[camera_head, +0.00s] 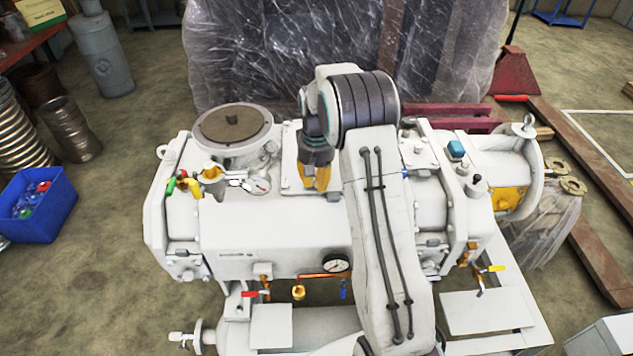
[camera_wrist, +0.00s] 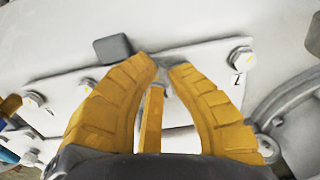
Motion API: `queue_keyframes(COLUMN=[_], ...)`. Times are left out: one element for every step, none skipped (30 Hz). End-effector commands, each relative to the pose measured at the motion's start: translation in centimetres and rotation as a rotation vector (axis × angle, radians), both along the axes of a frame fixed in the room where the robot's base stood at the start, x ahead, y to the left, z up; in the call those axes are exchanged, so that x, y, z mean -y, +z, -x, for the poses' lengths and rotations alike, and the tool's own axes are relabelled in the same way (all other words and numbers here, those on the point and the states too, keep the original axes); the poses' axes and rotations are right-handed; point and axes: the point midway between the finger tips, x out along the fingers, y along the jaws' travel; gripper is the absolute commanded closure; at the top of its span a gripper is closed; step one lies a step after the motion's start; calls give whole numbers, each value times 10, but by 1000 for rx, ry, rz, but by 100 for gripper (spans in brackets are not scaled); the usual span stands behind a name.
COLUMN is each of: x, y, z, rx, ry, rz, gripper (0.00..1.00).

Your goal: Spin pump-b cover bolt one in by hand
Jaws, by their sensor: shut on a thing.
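My gripper (camera_head: 314,186) points down at the white cover plate (camera_head: 292,158) on top of the pale pump housing (camera_head: 270,230). In the wrist view its two yellow fingers (camera_wrist: 163,63) close together at their tips over the plate (camera_wrist: 70,125). A small grey piece (camera_wrist: 166,75), which looks like the bolt, shows between the fingertips; most of it is hidden. A hex bolt (camera_wrist: 242,57) with a yellow mark sits at the plate's right corner, beside a black numeral. More yellow-marked bolts (camera_wrist: 35,99) sit at its left end.
A dark grey block (camera_wrist: 112,49) stands close behind the left finger. A blue bin (camera_head: 38,205) is on the floor at left.

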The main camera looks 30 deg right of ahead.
Motion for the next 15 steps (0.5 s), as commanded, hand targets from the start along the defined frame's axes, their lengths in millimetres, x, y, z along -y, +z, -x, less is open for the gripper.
queue_keyframes(x=[0, 0, 0, 0, 0, 0, 0, 0, 0, 0, 0, 0, 0, 0, 0], y=[-2, -2, -2, -2, -2, -2, -2, -2, -2, -2, -2, -2, -2, -2, -2], z=[2, 2, 2, 2, 2, 2, 2, 2, 2, 2, 2, 2, 2, 2, 2], rx=[-6, -6, -6, -6, -6, -6, -6, -7, -7, -7, -7, -7, -7, -7, -7], ry=[-37, -61, -92, -115, -135, -161, -181, -198, -220, -236, -249, -268, -279, -290, -303], rz=[-1, -1, -1, -1, -1, -1, -1, -2, -1, -1, -1, -1, -1, -1, -1], gripper=[100, 100, 100, 100, 100, 100, 100, 100, 100, 100, 100, 100, 100, 100, 100])
